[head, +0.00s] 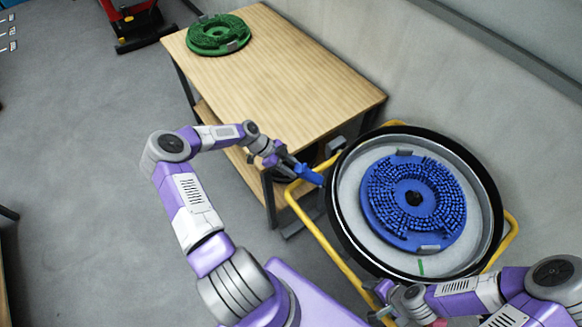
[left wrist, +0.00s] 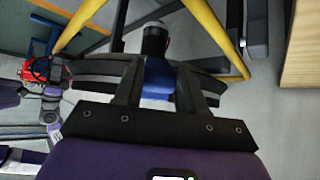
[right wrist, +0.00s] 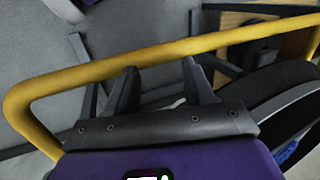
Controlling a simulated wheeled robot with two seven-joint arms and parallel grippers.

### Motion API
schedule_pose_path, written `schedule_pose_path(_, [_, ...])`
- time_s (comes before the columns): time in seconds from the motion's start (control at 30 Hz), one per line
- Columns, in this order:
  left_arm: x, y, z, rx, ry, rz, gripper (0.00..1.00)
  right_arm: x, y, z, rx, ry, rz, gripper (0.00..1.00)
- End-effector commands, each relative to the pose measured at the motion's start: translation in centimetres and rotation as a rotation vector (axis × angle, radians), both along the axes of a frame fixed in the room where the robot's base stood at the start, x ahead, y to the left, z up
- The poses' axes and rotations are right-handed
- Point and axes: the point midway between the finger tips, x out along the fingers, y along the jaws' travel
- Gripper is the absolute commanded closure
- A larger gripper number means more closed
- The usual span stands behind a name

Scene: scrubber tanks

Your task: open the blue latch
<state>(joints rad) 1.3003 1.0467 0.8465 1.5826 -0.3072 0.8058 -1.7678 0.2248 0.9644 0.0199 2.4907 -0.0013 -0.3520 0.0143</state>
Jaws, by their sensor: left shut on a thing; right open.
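The blue latch (head: 306,175) is at the upper left of the round tank, by the yellow frame. My left gripper (head: 288,168) is at the latch and shut on it. In the left wrist view the latch's blue part (left wrist: 158,80) lies between the two dark fingers, with a dark cap (left wrist: 154,40) beyond it. The fingers hide part of the latch. My right gripper (head: 380,299) is low in the head view, near the tank's lower edge. In the right wrist view its fingers (right wrist: 161,85) are apart and empty, close to the yellow rail.
The tank (head: 347,230) has a black rim and holds a blue round brush (head: 377,200). A yellow tube frame (head: 325,240) runs around it. A wooden table (head: 270,85) with a green round brush (head: 218,35) stands behind. Grey floor is free at left.

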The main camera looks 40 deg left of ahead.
Motion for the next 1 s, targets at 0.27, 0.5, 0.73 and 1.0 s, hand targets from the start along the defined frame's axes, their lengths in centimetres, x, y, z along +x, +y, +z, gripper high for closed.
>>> schedule_pose_path(0.27, [-0.4,0.0,-0.6,0.003,0.009,-0.003,0.34,0.0,0.0,-0.1,0.000,0.000,0.000,0.47])
schedule_pose_path(0.5, [-0.2,0.0,-0.4,0.003,0.006,-0.001,0.34,0.0,0.0,0.0,0.000,0.000,0.000,0.47])
schedule_pose_path(0.73, [-0.8,1.5,1.1,0.005,0.006,0.004,0.34,0.0,0.0,-0.1,0.000,0.000,0.000,0.47])
schedule_pose_path(1.0, [-2.0,4.3,4.1,0.005,0.006,0.001,0.34,0.0,0.0,-0.1,0.000,0.000,0.000,0.47])
